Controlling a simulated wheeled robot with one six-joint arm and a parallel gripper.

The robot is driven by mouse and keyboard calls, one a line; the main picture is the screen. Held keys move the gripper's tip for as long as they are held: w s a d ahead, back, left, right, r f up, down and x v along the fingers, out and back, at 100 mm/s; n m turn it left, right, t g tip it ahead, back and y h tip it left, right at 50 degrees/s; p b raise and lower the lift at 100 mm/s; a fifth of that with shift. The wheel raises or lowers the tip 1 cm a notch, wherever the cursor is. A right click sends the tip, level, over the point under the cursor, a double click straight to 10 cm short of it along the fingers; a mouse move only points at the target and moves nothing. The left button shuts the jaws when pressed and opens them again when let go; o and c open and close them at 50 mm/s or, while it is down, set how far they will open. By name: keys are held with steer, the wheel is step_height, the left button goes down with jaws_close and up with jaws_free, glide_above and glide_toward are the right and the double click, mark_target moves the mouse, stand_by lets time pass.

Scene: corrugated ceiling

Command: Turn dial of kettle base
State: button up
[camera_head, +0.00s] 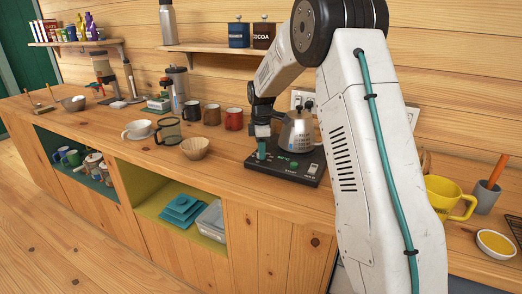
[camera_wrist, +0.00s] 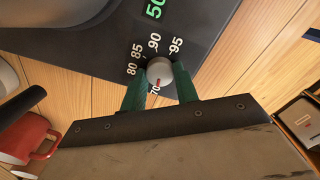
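The black kettle base (camera_head: 312,178) lies on the counter with green display marks; the silver kettle (camera_head: 298,133) stands upright on it. In the wrist view, the base (camera_wrist: 95,35) shows a lit green number at the top, partly cut off. The round grey dial (camera_wrist: 159,71) sits at its edge, ringed by numbers such as 70, 80, 85, 90 and 95, with a red mark near the 70. My gripper (camera_wrist: 160,80) has its green fingers on both sides of the dial, seemingly touching it. In the head view my gripper (camera_head: 262,150) points down at the base's left end and hides the dial.
Mugs (camera_head: 233,119) and a ribbed bowl (camera_head: 195,148) stand left of the base. A yellow mug (camera_head: 450,197) stands to the right, beyond my arm. A wall socket (camera_head: 302,99) is behind the kettle. The counter's front edge (camera_head: 240,185) is close to the base.

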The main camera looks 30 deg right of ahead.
steer(key=shift+m, duration=0.3)
steer(key=m, duration=0.5)
steer(key=shift+m, duration=0.3)
steer(key=m, duration=1.1)
steer(key=shift+m, duration=0.4)
steer(key=m, duration=0.5)
steer(key=shift+m, duration=0.3)
steer(key=o, duration=1)
